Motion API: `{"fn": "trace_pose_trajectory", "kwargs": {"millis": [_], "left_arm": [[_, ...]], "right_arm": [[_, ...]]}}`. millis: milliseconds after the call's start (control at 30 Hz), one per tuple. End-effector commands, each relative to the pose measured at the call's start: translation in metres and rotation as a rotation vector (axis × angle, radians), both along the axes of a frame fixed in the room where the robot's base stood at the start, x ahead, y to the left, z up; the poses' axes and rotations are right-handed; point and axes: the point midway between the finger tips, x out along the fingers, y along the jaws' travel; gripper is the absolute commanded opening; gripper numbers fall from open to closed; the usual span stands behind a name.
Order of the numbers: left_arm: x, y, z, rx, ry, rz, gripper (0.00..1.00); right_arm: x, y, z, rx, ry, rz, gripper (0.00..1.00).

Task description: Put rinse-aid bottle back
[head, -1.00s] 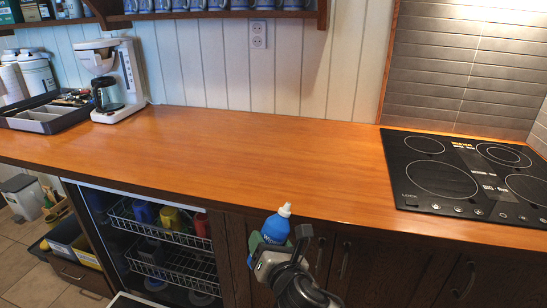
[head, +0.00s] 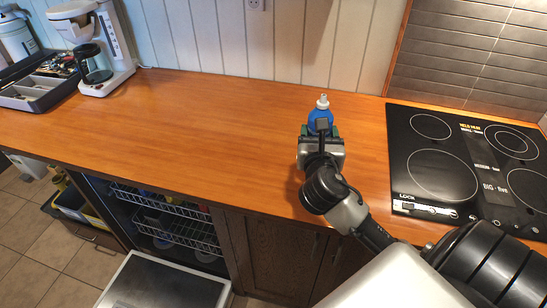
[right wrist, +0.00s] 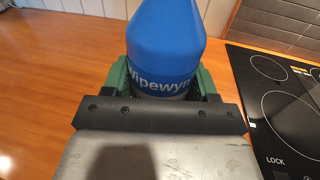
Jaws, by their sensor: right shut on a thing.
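The rinse-aid bottle (head: 320,114) is blue with a white cap. In the head view it is upright over the right part of the wooden counter (head: 230,120), left of the cooktop. My right gripper (head: 321,130) is shut on it, with green finger pads on both sides. In the right wrist view the bottle (right wrist: 166,45) fills the top middle, with part of its label lettering showing between the fingers (right wrist: 163,85). Its base is hidden, so I cannot tell whether it touches the counter. My left gripper is not in view.
A black cooktop (head: 440,172) lies right of the bottle. A coffee maker (head: 95,50) and a utensil tray (head: 40,90) stand at the far left. The counter between is clear. Below, the dishwasher is open, with racks (head: 180,230) and its door (head: 165,285) lowered.

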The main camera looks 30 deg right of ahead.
Motion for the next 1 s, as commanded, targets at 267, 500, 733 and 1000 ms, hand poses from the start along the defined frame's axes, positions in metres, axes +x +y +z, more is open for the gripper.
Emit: {"fn": "trace_pose_trajectory", "kwargs": {"millis": [267, 500, 733, 1000], "left_arm": [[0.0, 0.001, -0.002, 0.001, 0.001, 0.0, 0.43], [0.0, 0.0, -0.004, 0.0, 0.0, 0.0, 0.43], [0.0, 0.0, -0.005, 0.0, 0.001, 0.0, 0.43], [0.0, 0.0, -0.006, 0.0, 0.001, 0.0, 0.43]], "right_arm": [[0.046, 0.045, -0.038, 0.005, -0.002, 0.004, 0.29], [0.073, 0.07, -0.06, 0.003, -0.002, 0.002, 0.29], [0.077, 0.075, -0.082, -0.001, 0.002, 0.003, 0.29], [0.077, 0.074, -0.104, 0.001, -0.002, 0.004, 0.29]]}}
